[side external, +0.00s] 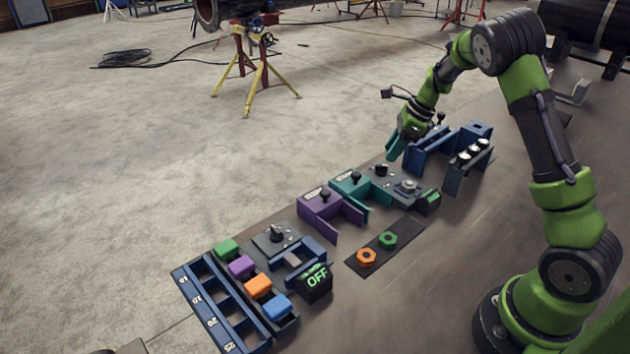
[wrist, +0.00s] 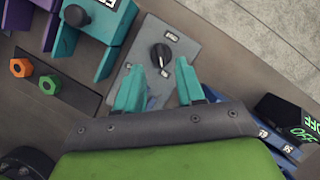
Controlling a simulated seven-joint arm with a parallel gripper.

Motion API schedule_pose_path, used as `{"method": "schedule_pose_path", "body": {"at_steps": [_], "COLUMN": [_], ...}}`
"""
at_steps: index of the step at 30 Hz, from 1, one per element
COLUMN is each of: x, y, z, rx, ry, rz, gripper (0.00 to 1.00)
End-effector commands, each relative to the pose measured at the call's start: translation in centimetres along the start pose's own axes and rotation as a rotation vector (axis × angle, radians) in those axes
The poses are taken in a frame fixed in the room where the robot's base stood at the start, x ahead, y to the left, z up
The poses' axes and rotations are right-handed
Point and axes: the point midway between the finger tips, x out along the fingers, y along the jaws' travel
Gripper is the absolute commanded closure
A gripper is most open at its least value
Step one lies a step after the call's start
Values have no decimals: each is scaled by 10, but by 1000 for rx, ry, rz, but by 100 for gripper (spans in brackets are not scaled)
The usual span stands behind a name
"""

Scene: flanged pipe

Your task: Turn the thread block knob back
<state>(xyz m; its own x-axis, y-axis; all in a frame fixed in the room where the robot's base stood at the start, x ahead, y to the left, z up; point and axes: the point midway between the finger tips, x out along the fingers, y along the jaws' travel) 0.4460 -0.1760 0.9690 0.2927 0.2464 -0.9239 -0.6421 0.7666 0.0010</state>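A grey plate (wrist: 180,75) carries a black knob (wrist: 160,55) with a light pointer line and small labels. In the side view the plate (side external: 395,182) lies right of the teal block, with its black knob (side external: 381,170) at the far end and a round metal piece (side external: 407,187) nearer. My gripper (wrist: 160,66) is open, with its teal fingers apart and nothing seen between them. In the wrist view the knob shows just beyond the gap between the fingertips. In the side view my gripper (side external: 394,147) is above and slightly right of the knob. Part of the plate is hidden behind my gripper.
A teal block (side external: 350,185) and purple block (side external: 320,205) stand left of the plate. Blue holders (side external: 430,145) stand close on its right. A dark strip with orange and green nuts (side external: 387,240) lies in front. A display reading OFF (side external: 316,281) stands farther left.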

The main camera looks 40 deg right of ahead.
Motion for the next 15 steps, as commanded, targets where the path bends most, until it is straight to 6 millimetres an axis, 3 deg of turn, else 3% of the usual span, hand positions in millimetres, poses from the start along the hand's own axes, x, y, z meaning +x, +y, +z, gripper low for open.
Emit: {"method": "schedule_pose_path", "body": {"at_steps": [6, 15], "x": [36, 49], "y": [0, 0], "z": [0, 0], "rx": [-1, -2], "ry": [1, 0], "rz": [1, -1], "gripper": [62, 62]}}
